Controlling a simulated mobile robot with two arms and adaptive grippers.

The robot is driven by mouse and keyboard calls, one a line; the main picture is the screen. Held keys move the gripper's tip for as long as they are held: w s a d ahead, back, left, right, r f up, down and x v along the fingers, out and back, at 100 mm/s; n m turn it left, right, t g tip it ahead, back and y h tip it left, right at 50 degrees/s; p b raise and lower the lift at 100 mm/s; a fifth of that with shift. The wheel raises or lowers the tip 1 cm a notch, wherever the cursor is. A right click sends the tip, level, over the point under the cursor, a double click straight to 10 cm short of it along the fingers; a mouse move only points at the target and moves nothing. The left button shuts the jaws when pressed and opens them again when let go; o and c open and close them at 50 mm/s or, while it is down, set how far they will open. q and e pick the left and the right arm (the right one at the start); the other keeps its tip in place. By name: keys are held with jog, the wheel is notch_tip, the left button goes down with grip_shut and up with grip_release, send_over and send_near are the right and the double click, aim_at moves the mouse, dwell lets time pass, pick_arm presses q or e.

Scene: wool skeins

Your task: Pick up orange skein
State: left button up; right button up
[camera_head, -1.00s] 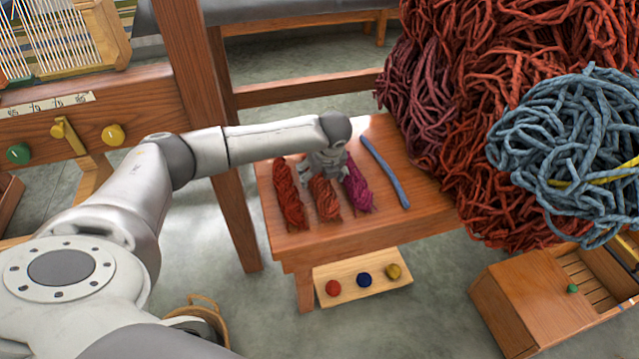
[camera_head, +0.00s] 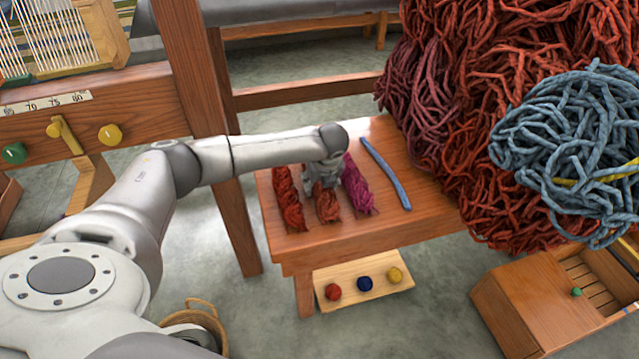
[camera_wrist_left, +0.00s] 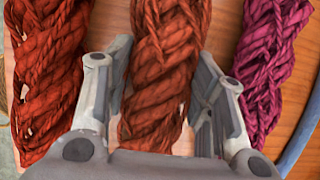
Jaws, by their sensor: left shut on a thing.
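The orange skein (camera_head: 328,206) is a twisted orange-brown bundle lying in the middle of the skeins on the small wooden table (camera_head: 400,222). My left gripper (camera_head: 322,184) is down over it from above. In the left wrist view the orange skein (camera_wrist_left: 162,75) runs between the two fingers of the left gripper (camera_wrist_left: 160,100), which are shut on its sides. Its far end shows beyond the fingers. The skein seems to be still at table level. My right gripper is not in view.
A red skein (camera_head: 288,198) lies close on the left and a magenta skein (camera_head: 357,185) close on the right. A blue rod-like strand (camera_head: 386,173) lies further right. A large heap of red wool (camera_head: 470,140) with blue yarn (camera_head: 570,150) fills the right. A wooden post (camera_head: 195,70) stands left.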

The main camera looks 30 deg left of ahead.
pick_arm(q)
jog(key=shift+r, duration=0.1)
jog(key=shift+r+p, duration=0.3)
jog(key=shift+r, duration=0.3)
notch_tip(320, 180, up, 2)
jog(key=shift+r+p, duration=0.15)
jog(key=shift+p, duration=0.4)
jog(key=s+r, duration=0.1)
jog(key=s+r+p, duration=0.1)
jog(key=r, duration=0.1)
jog(key=s+r+p, duration=0.1)
jog(key=s+r, duration=0.1)
jog(key=shift+d, duration=0.4)
jog(key=s+d+r+p, duration=0.2)
jog(key=s+r, duration=0.2)
jog(key=s, duration=0.5)
jog(key=shift+s+r+p, duration=0.2)
jog(key=shift+s+p, duration=0.1)
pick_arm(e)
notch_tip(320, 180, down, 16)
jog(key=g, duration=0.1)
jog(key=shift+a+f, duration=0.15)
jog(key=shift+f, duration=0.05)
pick_arm(q)
jog(key=shift+d, duration=0.1)
